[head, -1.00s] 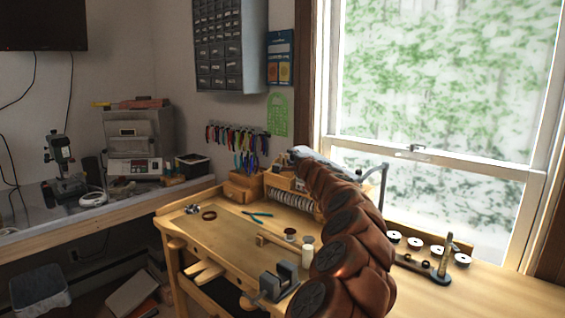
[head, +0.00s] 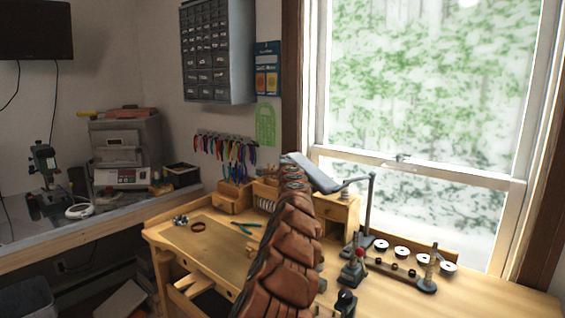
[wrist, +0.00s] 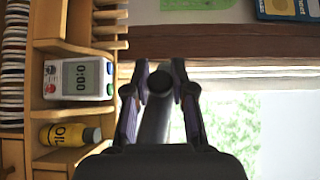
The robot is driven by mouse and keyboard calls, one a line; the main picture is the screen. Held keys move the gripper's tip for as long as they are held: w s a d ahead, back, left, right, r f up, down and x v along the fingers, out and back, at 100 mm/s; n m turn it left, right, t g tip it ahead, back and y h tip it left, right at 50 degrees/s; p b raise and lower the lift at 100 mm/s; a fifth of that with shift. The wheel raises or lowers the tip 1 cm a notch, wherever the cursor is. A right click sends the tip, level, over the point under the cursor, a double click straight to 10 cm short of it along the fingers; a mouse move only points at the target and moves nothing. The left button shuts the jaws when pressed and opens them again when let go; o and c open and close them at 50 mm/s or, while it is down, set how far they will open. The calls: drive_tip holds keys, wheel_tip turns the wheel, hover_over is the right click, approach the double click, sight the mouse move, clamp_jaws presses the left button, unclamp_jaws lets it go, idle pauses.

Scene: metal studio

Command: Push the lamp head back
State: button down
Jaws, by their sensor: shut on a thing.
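The desk lamp's grey, slab-like head (head: 318,175) extends left from its thin, dark upright (head: 368,210) at the back of the workbench, in front of the window. My brown, segmented arm reaches up from the bottom and overlaps the left end of the head. In the wrist view, my gripper (wrist: 161,72) is shut on the lamp head (wrist: 154,122), a grey bar between the two fingers. A dark round knob shows between the fingertips. The gripper's fingers are too hidden to make out in the head view.
In the wrist view, a white timer (wrist: 79,78) and a yellow oil bottle (wrist: 70,135) sit in the wooden shelf unit at left.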

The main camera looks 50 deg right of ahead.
drive_tip(key=shift+w+d+f+m+g+h+p, duration=0.1)
drive_tip(key=shift+d+m+g+h+p, duration=0.2)
drive_tip(key=shift+d+p, duration=0.25)
drive_tip(key=shift+w+d+m+g+h+p, duration=0.1)
drive_tip(key=shift+d+m+g+h+p, duration=0.15)
drive_tip(key=shift+d, duration=0.4)
drive_tip(key=c, duration=1)
unclamp_jaws()
drive_tip(key=shift+w+a, duration=0.15)
drive_tip(key=shift+a, duration=0.1)
